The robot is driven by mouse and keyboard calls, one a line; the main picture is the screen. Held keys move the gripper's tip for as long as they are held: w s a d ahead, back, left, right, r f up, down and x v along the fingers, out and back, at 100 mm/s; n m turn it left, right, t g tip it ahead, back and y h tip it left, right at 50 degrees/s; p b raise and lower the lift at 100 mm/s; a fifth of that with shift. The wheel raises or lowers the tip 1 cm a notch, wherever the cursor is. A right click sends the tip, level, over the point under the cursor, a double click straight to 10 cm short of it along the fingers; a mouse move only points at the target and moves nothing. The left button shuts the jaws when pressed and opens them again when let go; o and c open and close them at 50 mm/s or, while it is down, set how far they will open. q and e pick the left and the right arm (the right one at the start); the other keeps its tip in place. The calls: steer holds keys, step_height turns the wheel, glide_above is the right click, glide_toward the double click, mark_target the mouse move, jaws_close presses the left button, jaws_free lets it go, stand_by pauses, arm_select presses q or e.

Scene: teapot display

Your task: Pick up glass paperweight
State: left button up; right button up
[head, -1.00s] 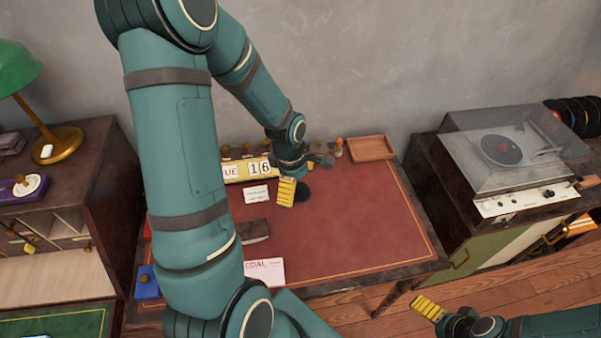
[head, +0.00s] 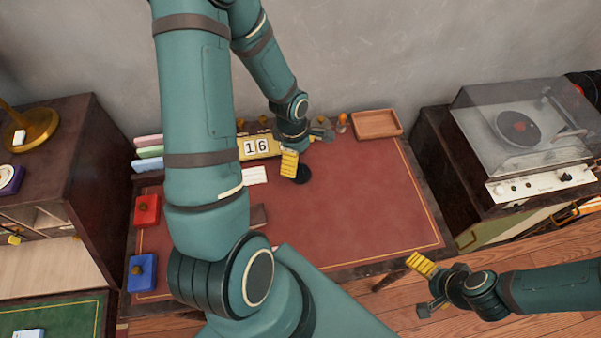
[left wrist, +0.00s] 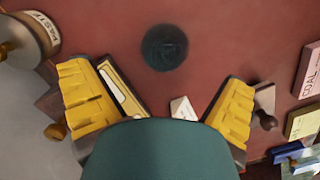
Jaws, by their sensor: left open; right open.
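The glass paperweight is a dark, round, see-through piece (head: 303,175) on the red desk top (head: 350,210); it also shows in the left wrist view (left wrist: 164,47). My left gripper (head: 306,152) is open, with yellow finger pads, just beside and behind the paperweight in the head view. In the left wrist view, the open fingers (left wrist: 160,92) are spread wide, and the paperweight lies beyond the gap between them, not gripped. My right gripper (head: 419,287) is open and empty, off the desk's front right corner.
A calendar block (head: 259,146) and a white card (head: 254,175) stand near the left gripper. A wooden tray (head: 376,124) sits at the back right. Red (head: 147,211) and blue (head: 142,272) boxes are at the left. The desk's right half is clear.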

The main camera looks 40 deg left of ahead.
mark_target(299, 167)
arm_select(q)
steer(key=f, duration=0.1)
steer(key=f+b, duration=0.1)
steer(key=f, duration=0.3)
steer(key=shift+s+d+f, duration=0.25)
steer(key=shift+d, duration=0.1)
steer(key=shift+f, duration=0.6)
steer(key=c, duration=1.4)
